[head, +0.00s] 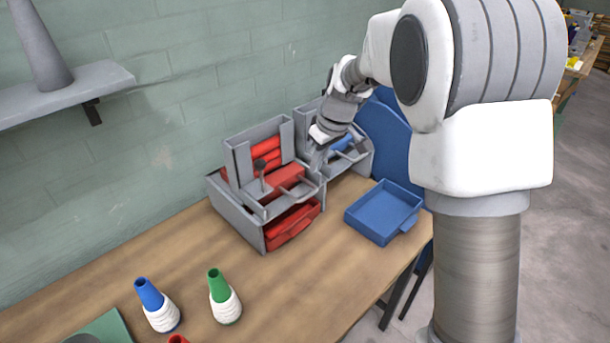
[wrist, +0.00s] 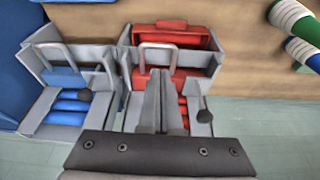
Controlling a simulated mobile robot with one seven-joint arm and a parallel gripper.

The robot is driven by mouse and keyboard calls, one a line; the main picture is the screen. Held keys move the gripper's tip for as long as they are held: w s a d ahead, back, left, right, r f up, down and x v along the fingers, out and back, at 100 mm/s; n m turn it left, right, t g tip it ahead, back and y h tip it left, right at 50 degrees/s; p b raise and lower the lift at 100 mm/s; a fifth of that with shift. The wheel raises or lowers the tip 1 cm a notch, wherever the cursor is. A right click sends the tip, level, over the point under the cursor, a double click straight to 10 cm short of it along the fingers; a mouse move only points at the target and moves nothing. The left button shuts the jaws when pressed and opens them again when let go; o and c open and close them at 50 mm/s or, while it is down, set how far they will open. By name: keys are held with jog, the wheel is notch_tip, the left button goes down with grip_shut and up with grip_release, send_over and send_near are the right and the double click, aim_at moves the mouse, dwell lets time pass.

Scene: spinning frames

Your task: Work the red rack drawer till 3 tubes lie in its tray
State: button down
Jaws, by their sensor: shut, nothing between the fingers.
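The grey red rack (head: 248,206) stands on the table with red tubes (head: 262,157) stacked in its upright holder; they also show in the wrist view (wrist: 183,106). Its drawer has a red slide (head: 285,179) and a grey U-shaped handle (wrist: 158,47). The red tray (head: 292,226) sits low at the rack's front, and its rim shows in the wrist view (wrist: 172,24). I cannot tell whether tubes lie in it. My gripper (head: 317,164) is shut and empty, close to the handle; in the wrist view its fingers (wrist: 158,74) cover part of the rack.
A similar blue rack (wrist: 30,62) stands beside the red one, with blue tubes (wrist: 68,106). A blue tray (head: 385,211) lies on the table at right. Blue (head: 156,303) and green (head: 224,297) topped white cones stand in front. A black knob (head: 260,164) rises from the red rack.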

aim_at(301, 196)
jog(key=x, duration=1.2)
jog(key=shift+w+a+r, duration=0.1)
jog(key=shift+w+a, duration=0.15)
jog(key=shift+w, duration=0.05)
